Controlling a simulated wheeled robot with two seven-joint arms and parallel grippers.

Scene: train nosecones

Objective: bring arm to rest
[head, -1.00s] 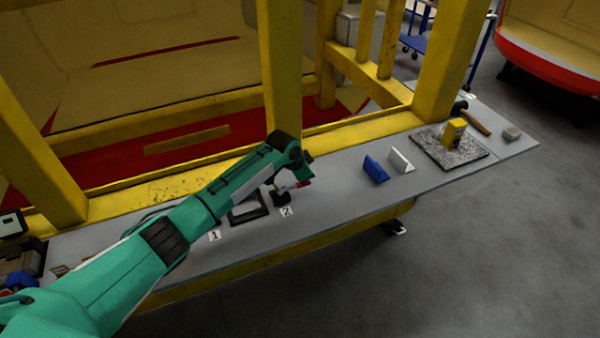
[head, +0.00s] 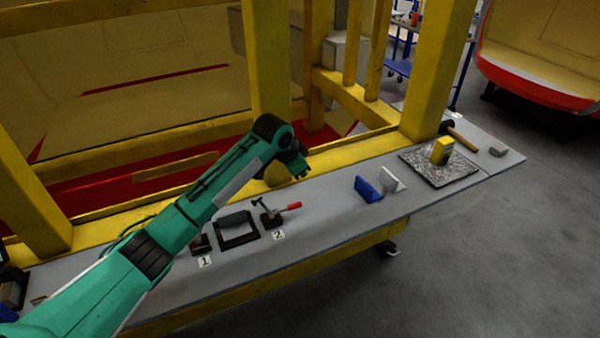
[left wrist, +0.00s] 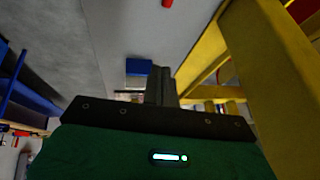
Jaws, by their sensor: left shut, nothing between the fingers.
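My left arm reaches in from the left in the head view. Its gripper (head: 302,172) is raised above the back part of the grey table (head: 330,215), beside the yellow frame post. It is shut and empty. In the left wrist view the gripper's fingers (left wrist: 160,85) point away over the table, with the blue block (left wrist: 138,67) beyond them. My right gripper does not show.
A blue block (head: 366,189) and a white block (head: 392,180) stand farther right. A yellow device (head: 442,150) sits on a mottled plate, near a hammer (head: 462,139). A yellow post (head: 270,70) rises close behind my gripper.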

